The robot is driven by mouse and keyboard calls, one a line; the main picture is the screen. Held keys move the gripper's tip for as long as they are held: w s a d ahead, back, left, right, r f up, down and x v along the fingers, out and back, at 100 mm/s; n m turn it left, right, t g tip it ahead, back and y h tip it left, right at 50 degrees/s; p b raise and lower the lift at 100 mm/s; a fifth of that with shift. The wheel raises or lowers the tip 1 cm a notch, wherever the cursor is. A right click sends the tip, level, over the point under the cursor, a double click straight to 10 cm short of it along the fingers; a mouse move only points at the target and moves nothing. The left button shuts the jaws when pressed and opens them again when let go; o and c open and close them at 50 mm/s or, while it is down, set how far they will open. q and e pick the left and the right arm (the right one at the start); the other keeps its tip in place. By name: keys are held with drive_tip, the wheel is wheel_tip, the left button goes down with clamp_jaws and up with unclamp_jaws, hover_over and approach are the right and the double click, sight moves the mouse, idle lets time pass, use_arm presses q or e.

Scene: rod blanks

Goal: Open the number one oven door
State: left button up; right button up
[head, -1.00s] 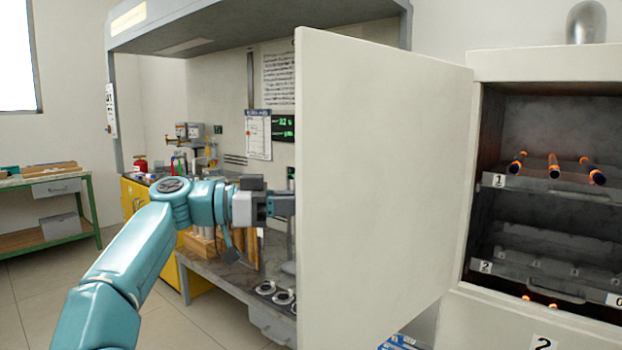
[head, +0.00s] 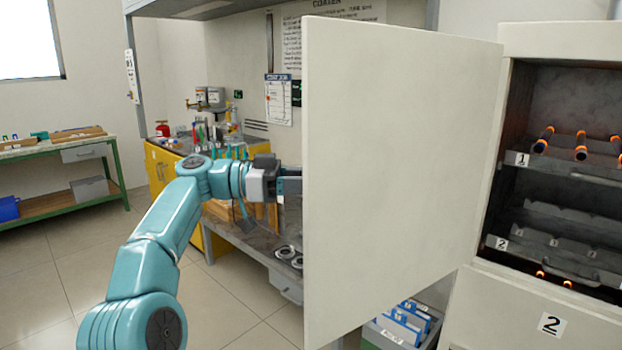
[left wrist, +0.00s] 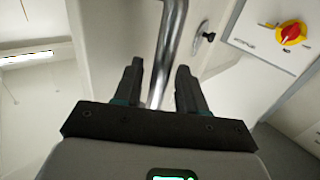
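The upper oven's cream door (head: 400,170) stands swung wide open in the head view, hinged beside the oven opening. The oven chamber (head: 570,90) is exposed, with dark, orange-banded rods (head: 581,146) on its upper rack. My left gripper (head: 290,187) is at the door's free edge, its tips partly hidden behind the door. In the left wrist view, a vertical metal bar handle (left wrist: 168,45) runs between the fingers of my left gripper (left wrist: 158,82). The fingers are apart, with gaps showing beside the bar. My right gripper is not in view.
A bench (head: 255,240) with fume hood is behind my arm; a green table (head: 65,205) is far left. Open tiled floor (head: 225,310) lies between.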

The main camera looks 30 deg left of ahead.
use_arm(q)
drive_tip(key=shift+r, duration=0.1)
drive_tip(key=shift+s+a, duration=0.2)
drive_tip(key=shift+a, duration=0.15)
drive_tip(key=p+v, duration=0.6)
drive_tip(key=v, duration=0.9)
drive_tip(key=shift+a, duration=0.25)
drive_tip(key=shift+s, duration=0.1)
